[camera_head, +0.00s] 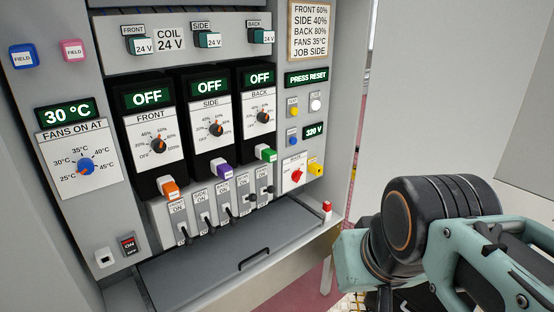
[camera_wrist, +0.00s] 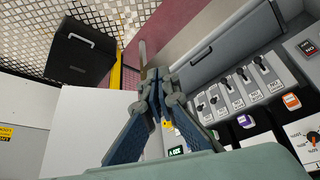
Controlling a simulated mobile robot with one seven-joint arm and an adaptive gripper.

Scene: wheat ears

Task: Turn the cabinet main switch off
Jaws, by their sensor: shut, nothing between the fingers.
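The cabinet's main switch (camera_head: 296,175) is a red rotary knob on a white plate, low on the right of the panel. Its position marks are too small to read. A yellow plug (camera_head: 316,169) sits just right of it. My gripper (camera_wrist: 150,78) shows in the wrist view with its fingers together and empty, in front of the cabinet's lower edge. The fingers and wrist hide part of the panel there, and I cannot make out the main switch in that view. In the head view my arm is at the lower right, apart from the switch; the fingertips are not visible.
Small black breaker levers (camera_head: 208,219) stand in a row left of the switch, above a grey drawer-like ledge (camera_head: 235,255) with a handle. A red-topped item (camera_head: 326,207) stands at the ledge's right end. A display reads PRESS RESET (camera_head: 307,76). A black case (camera_wrist: 80,55) lies beyond.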

